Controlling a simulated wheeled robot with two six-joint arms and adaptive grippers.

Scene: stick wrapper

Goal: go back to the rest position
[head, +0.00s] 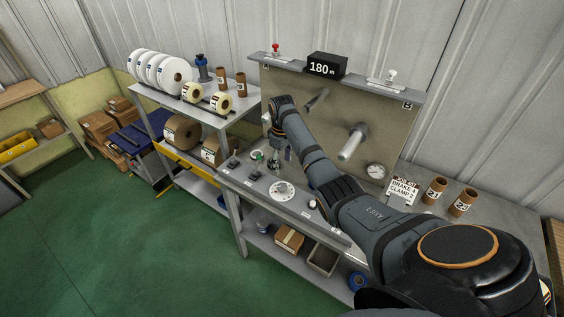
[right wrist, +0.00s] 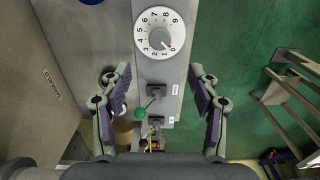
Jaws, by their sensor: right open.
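My right arm reaches from the lower right of the head view to the machine's console. Its gripper (head: 280,157) points down above the console. In the right wrist view the two fingers (right wrist: 160,95) stand wide apart with nothing between their tips. Below them lie the console's levers, one with a green knob (right wrist: 140,113), and a white numbered dial (right wrist: 157,33) farther along. In the head view the dial (head: 282,191) sits to the right of the gripper. My left gripper is not in view.
A grey console (head: 310,222) runs along the machine's front. A panel (head: 345,130) with two spindles stands behind it, under a "180 m" display (head: 326,66). Cores (head: 462,203) stand at right. A shelf rack (head: 190,98) holds rolls at left. Green floor (head: 130,240) is open in front.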

